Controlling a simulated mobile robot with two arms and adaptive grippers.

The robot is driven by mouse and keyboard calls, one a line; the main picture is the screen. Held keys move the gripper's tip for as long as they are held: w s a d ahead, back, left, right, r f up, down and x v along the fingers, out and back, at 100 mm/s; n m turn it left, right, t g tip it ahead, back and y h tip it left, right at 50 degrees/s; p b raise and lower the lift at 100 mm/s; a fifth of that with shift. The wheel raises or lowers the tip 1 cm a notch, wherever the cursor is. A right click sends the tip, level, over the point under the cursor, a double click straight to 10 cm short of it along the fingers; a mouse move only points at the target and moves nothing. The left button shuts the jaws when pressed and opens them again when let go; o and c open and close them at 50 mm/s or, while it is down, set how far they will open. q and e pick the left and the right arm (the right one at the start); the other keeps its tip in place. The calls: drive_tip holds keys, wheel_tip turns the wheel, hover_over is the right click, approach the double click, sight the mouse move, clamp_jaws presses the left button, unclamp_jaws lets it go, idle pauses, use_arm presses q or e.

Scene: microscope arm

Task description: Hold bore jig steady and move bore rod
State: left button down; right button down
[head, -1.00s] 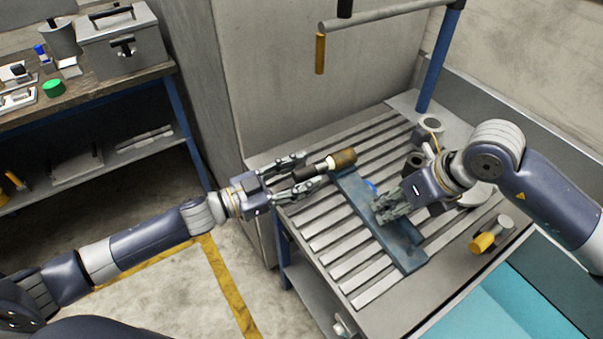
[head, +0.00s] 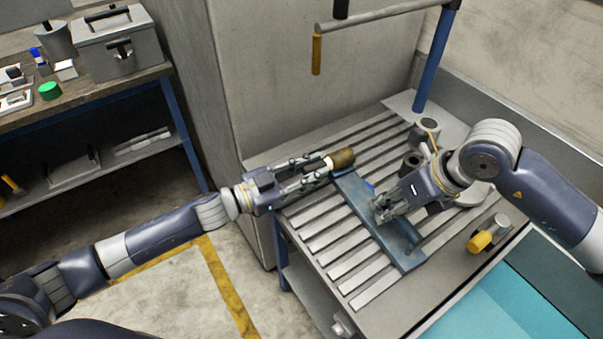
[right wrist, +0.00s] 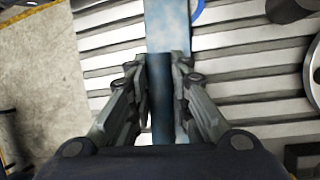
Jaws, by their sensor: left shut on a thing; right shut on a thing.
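The bore jig is a long blue bar (head: 398,243) lying slantwise on the slatted table. My right gripper (head: 382,210) is shut on the jig near its middle; in the right wrist view, the jig (right wrist: 168,28) runs between the two fingers (right wrist: 160,88). The bore rod (head: 342,157), with a brown end and a pale collar, lies at the jig's far left end. My left gripper (head: 322,168) is shut on the rod's dark part, which its fingers mostly hide. Whether the rod sits inside the jig cannot be told.
The slatted table (head: 330,270) has free room left of the jig. Grey cylindrical parts (head: 428,127) stand at the back right, partly behind my right arm. A yellow-ended cylinder (head: 480,241) lies at the right. A rail with an orange handle (head: 317,55) hangs above the back.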

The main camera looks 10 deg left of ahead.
use_arm(q)
drive_tip(key=shift+w+d, duration=0.15)
drive_tip(key=shift+w, duration=0.05)
use_arm(e)
drive_tip(key=shift+a, duration=0.1)
use_arm(q)
drive_tip(key=c, duration=1.3)
unclamp_jaws()
drive_tip(key=shift+c, duration=0.2)
use_arm(e)
drive_tip(key=shift+s, duration=0.1)
use_arm(q)
drive_tip(key=shift+s, duration=0.1)
drive_tip(key=v, duration=1.2)
use_arm(e)
drive_tip(key=c, duration=1.4)
unclamp_jaws()
drive_tip(key=shift+r, duration=0.1)
